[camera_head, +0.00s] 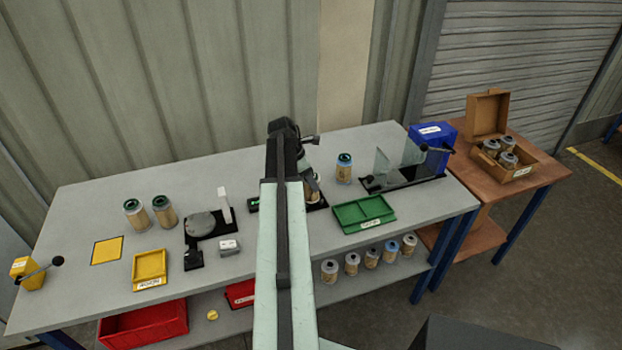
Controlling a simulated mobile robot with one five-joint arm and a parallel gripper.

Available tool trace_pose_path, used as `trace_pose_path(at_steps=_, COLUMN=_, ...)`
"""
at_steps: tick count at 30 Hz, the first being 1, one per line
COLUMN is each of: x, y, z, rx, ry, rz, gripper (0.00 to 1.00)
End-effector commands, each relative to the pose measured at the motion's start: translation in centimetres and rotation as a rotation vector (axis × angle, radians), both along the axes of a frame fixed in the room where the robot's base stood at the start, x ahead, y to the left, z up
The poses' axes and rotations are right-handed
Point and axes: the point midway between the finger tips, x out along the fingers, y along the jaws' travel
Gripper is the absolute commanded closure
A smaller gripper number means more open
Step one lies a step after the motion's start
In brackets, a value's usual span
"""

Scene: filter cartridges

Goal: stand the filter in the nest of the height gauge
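My arm reaches across the middle of the bench. My gripper (308,168) is at its far end, largely hidden behind the arm, so its fingers cannot be made out. A tan filter (314,193) shows just right of the arm, below the gripper, at a black base (318,206). A small green display (253,204) shows left of the arm. These may be parts of the height gauge, but the arm covers the middle. I cannot tell whether the filter is gripped or seated. Another filter with a green top (344,169) stands upright to the right.
Two filters (150,215) stand at left, near a black fixture with a grey disc (201,224). A yellow tray (149,269), green tray (364,214) and clear-shielded device (402,168) stand on the bench (80,215). Several filters (371,258) line the lower shelf. A cardboard box (517,172) sits right.

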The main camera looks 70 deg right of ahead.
Motion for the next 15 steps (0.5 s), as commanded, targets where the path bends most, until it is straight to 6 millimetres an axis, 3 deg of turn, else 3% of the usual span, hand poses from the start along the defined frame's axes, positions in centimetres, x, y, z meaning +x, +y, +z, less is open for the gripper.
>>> trace_pose_path(at_steps=15, x=-0.06, y=-0.02, z=-0.41, rx=0.000, ry=0.000, rz=-0.001, gripper=0.86)
